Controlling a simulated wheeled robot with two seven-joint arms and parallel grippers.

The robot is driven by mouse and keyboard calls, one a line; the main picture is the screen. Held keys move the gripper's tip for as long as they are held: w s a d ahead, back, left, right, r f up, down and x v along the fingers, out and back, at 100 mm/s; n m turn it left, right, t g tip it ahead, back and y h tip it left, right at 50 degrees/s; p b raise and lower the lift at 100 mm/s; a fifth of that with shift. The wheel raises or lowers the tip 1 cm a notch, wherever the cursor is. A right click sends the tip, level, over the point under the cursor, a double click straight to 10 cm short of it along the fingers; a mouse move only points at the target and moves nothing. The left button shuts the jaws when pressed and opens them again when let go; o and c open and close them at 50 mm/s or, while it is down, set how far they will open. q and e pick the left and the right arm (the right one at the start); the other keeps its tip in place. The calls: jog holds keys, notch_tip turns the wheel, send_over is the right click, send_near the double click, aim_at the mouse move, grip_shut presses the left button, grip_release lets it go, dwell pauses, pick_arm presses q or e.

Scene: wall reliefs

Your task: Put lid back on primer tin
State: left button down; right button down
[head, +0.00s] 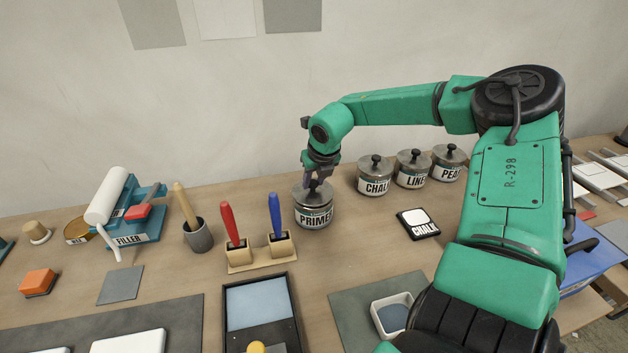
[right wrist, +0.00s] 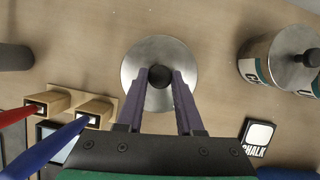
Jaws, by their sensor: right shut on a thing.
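The primer tin (head: 315,213) stands upright on the bench, labelled PRIMER. Its round metal lid (head: 312,190) with a dark knob sits at the top of the tin, and it looks level. My right gripper (head: 318,182) is above the tin with its fingers shut on the lid's knob. In the right wrist view the two fingers (right wrist: 160,80) close around the dark knob, and the lid (right wrist: 157,48) hides the tin beneath it. I cannot tell whether the lid is fully seated. My left gripper is not in view.
Lidded tins, including the chalk tin (head: 374,176), stand to the right. A chalk card (head: 418,224) lies in front of them. Red and blue handled tools stand in wooden holders (head: 262,252) to the left. A dark-framed tray (head: 257,302) lies in front.

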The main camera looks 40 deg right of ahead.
dwell(0.3)
jog(key=shift+s+b, duration=0.1)
jog(key=shift+b, duration=0.3)
dwell(0.3)
dwell(0.4)
jog(key=shift+b, duration=0.45)
jog(key=shift+f+b, duration=0.15)
jog(key=shift+b, duration=0.5)
dwell(0.7)
jog(key=shift+b, duration=0.3)
jog(key=shift+c, duration=2.4)
grip_release()
